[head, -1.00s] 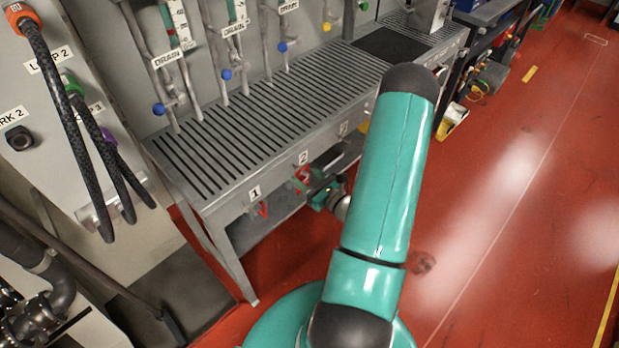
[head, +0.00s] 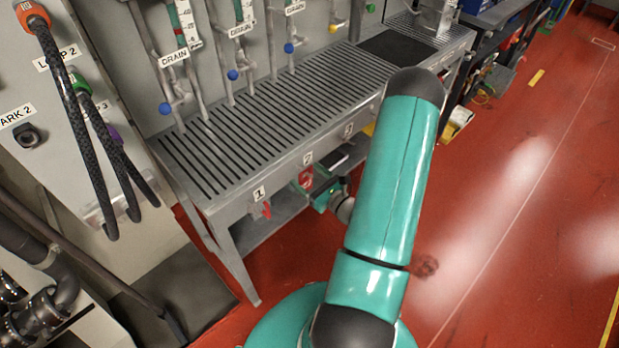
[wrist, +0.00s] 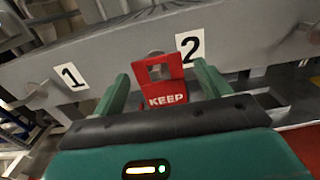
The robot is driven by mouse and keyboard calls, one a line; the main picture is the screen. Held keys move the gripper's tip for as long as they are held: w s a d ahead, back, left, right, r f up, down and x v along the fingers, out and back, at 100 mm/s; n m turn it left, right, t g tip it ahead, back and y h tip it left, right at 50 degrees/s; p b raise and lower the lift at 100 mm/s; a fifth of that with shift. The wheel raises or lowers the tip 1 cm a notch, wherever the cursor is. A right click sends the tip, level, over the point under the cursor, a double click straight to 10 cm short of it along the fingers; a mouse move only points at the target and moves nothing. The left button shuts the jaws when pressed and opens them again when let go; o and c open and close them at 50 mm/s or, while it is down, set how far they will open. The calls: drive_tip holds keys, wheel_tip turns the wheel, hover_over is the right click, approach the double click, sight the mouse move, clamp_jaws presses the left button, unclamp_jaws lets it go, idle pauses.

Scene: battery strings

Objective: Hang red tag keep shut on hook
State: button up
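A red tag (wrist: 167,97) with the white word KEEP and a square opening in its upper part is in the middle of the wrist view, just left of label 2 (wrist: 190,46). It also shows as a red patch (head: 305,178) below label 2 in the head view. My gripper (wrist: 161,70) is open, with one green finger on each side of the tag and small gaps between. A grey piece shows in the tag's opening; I cannot tell whether it is a hook bearing the tag. In the head view my gripper (head: 322,193) is close to the bench front, partly hidden.
A slatted grey bench (head: 265,115) bears labels 1, 2 and 3 on its front edge. A small red piece (head: 266,210) hangs below label 1. Drain pipes with blue knobs stand behind. Dark hoses (head: 75,115) hang at left.

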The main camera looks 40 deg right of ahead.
drive_tip(key=s, duration=1.3)
drive_tip(key=shift+s+d, duration=0.15)
drive_tip(key=shift+s, duration=0.25)
drive_tip(key=w+a+r+n+g+y, duration=0.3)
drive_tip(key=a+r+n+g+y, duration=0.4)
drive_tip(key=a+n, duration=0.3)
drive_tip(key=w+a+r+n+g+y, duration=0.3)
drive_tip(key=a+r+n+g+y, duration=0.3)
drive_tip(key=a+r+n, duration=0.4)
drive_tip(key=s+a+r+n+h, duration=0.2)
drive_tip(key=a+r+n+h, duration=0.1)
drive_tip(key=r+n+h, duration=0.3)
drive_tip(key=s+a+r+n+h, duration=0.2)
drive_tip(key=a+r+n+h, duration=0.2)
drive_tip(key=r+n+h, duration=0.3)
wheel_tip(320, 180, up, 3)
drive_tip(key=n, duration=0.2)
drive_tip(key=shift+s+a+f+n+t+h, duration=0.2)
drive_tip(key=shift+n+t+h, duration=0.1)
drive_tip(key=shift+n, duration=0.1)
